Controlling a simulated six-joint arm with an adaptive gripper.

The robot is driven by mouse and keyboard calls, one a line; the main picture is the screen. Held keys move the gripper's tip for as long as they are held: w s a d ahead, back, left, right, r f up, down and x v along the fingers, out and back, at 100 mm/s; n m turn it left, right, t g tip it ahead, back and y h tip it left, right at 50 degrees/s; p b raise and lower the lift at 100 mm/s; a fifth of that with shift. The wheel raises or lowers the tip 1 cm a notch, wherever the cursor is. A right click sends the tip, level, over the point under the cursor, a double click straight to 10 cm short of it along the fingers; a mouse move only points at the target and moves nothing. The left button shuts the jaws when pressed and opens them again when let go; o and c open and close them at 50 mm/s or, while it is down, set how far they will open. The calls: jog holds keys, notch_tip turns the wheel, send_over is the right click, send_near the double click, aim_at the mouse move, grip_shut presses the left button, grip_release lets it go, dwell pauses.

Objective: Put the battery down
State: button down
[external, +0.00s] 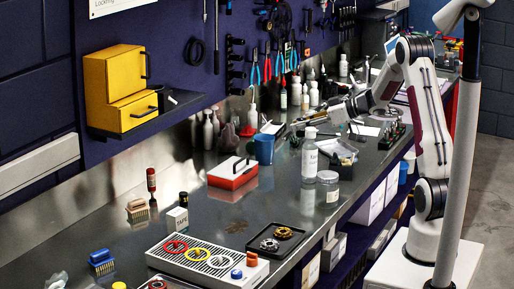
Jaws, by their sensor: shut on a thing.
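My gripper (328,113) is at the end of the arm, reaching left over the far half of the bench. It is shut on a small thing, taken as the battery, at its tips. The thing is too small and too hidden among the clutter to make out its shape. I cannot tell whether it touches anything below. The steel bench top (205,215) runs underneath.
A dark tray of parts (341,152), a clear jar (328,186), a blue cup (263,149) and a red-and-white box (232,174) stand nearby. Several bottles line the back wall. A white rack with coloured rings (208,262) lies at the front. Bare bench shows at middle left.

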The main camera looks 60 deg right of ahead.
notch_tip(320, 180, up, 12)
jog(key=shift+f, duration=0.2)
jog(key=w+a+n+g+y, duration=0.1)
jog(key=w+a+n+y, duration=0.15)
jog(key=a, duration=0.95)
jog(key=w+a+n+g+y, duration=0.1)
jog(key=w+a+y, duration=0.15)
jog(key=a, duration=0.85)
jog(key=s+a+n+g+y, duration=0.2)
jog(key=s+a, duration=0.1)
jog(key=a, duration=1)
jog(key=s+a+n+g+y, duration=0.1)
jog(key=s+a+n, duration=0.15)
jog(key=a, duration=1.15)
notch_tip(320, 180, down, 12)
jog(key=shift+w+d+r+g, duration=0.2)
jog(key=shift+d+r+g, duration=0.05)
jog(key=shift+g, duration=0.05)
jog(key=shift+f, duration=3.1)
